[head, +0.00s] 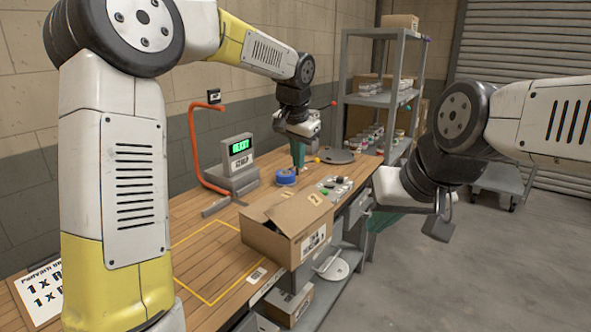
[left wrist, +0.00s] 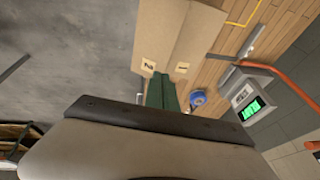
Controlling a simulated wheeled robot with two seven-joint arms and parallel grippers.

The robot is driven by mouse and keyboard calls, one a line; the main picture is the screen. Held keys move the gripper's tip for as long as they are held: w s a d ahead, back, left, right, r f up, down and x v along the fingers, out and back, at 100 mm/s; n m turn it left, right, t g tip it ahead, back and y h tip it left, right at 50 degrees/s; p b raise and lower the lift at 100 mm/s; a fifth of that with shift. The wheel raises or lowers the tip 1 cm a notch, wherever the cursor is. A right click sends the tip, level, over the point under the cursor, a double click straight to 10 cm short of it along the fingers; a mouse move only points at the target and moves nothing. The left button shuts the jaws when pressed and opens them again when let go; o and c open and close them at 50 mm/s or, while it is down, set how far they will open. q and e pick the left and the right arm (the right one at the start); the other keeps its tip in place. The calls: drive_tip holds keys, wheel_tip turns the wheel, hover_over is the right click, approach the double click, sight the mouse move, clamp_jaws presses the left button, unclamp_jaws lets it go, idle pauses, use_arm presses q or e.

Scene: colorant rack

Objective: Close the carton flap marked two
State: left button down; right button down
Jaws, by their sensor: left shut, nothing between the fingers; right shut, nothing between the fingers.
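The brown carton (head: 272,240) stands on the wooden bench, its top flaps partly raised. A flap with a small pale label (head: 315,198) slopes at its far right; the label is too small to read for certain. In the left wrist view the carton (left wrist: 195,30) shows at the top with two labels. My left gripper (head: 298,164) is shut and empty, pointing down beyond the carton, near the blue tape roll (head: 285,177). Its green fingers (left wrist: 162,90) show in the wrist view. My right gripper (head: 378,222) is shut and empty, right of the carton, partly hidden by its own hand.
A scale with a green display (head: 239,147) and an orange hose (head: 196,150) stand at the bench's back. Small items (head: 335,187) lie behind the carton. A grey shelf rack (head: 385,100) stands farther back. Yellow-outlined bench space (head: 205,255) left of the carton is clear.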

use_arm(q)
approach(288, 200)
drive_tip(key=w+d+f, duration=0.2)
drive_tip(key=f, duration=0.1)
drive_tip(key=w+f, duration=0.1)
drive_tip(key=f, duration=0.1)
drive_tip(key=shift+w+d+f, duration=0.1)
drive_tip(key=shift+d, duration=0.3)
drive_tip(key=shift+w+a+f, duration=0.15)
drive_tip(key=shift+w+f, duration=0.05)
drive_tip(key=shift+f, duration=0.3)
drive_tip(key=f+g+h, duration=0.1)
drive_tip(key=w+a+f+h, duration=0.1)
drive_tip(key=a+f+g+h, duration=0.1)
drive_tip(key=shift+w+f+n+g, duration=0.3)
drive_tip(key=shift+n, duration=0.1)
drive_tip(key=shift+a+f+g+h, duration=0.1)
drive_tip(key=shift+f+g+h, duration=0.3)
drive_tip(key=shift+h, duration=0.3)
drive_tip(key=shift+r, duration=0.1)
